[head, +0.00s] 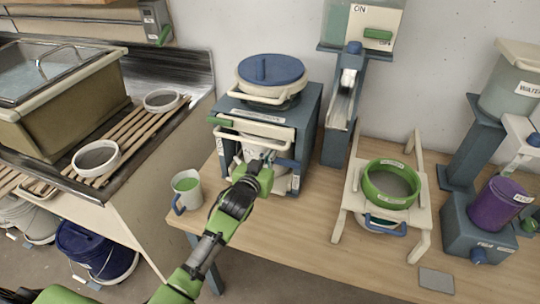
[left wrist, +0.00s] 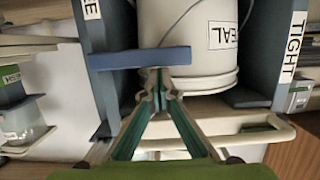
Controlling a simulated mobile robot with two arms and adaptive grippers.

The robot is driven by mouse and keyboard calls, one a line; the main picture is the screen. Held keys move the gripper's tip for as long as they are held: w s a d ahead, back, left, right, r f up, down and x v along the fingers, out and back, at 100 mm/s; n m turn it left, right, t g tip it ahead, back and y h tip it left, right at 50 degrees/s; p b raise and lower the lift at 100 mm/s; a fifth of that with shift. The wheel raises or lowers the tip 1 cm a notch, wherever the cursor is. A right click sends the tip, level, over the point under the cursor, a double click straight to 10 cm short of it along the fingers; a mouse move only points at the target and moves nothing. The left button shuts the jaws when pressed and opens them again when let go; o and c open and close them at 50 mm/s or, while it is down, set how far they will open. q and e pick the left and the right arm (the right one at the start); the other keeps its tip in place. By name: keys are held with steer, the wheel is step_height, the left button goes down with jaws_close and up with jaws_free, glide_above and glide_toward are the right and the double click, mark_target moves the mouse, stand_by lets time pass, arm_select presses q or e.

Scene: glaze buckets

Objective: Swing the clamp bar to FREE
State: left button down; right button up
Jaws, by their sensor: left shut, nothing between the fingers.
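The blue clamp bar (left wrist: 140,57) crosses the front of the blue press frame (head: 308,115). In the left wrist view its left end overlaps the post whose partly cut label ends in E. Its right end stops short of the post marked TIGHT (left wrist: 294,48). In the head view the bar (head: 287,163) shows just right of my left gripper (head: 256,163). That gripper is shut and empty, its fingertips at the bar's edge; I cannot tell whether they touch. A white bucket (left wrist: 205,50) marked SEAL sits behind the bar. My right gripper is not in view.
A cream handle bar with a green grip (left wrist: 258,126) lies close to my left fingers. A grey cup (head: 187,190) stands left of the press. A green sieve (head: 392,183) on a cream stand is to the right. Bare tabletop (head: 300,228) lies in front.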

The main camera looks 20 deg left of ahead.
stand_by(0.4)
arm_select(q)
steer(key=shift+a+f+n, duration=0.1)
steer(key=shift+f+n, duration=0.15)
steer(key=shift+n, duration=0.05)
steer(key=shift+a+f, duration=0.1)
steer(key=shift+f, duration=0.05)
steer(key=d+f+n+h+b, duration=0.1)
steer(key=f+n+b, duration=0.2)
steer(key=n+b, duration=0.1)
steer(key=d+f+n+t+h+b, duration=0.1)
steer(key=f+n+b, duration=0.2)
steer(key=b, duration=0.1)
steer(key=d+f+n+h+b, duration=0.1)
steer(key=f+n+b, duration=0.3)
steer(key=shift+n+h, duration=0.3)
steer(key=shift+h, duration=0.1)
steer(key=shift+d+f+n+t+h+b, duration=0.25)
steer(key=shift+d+n+t+b, duration=0.25)
steer(key=shift+d+n+b, duration=0.4)
steer(key=shift+s+a, duration=0.1)
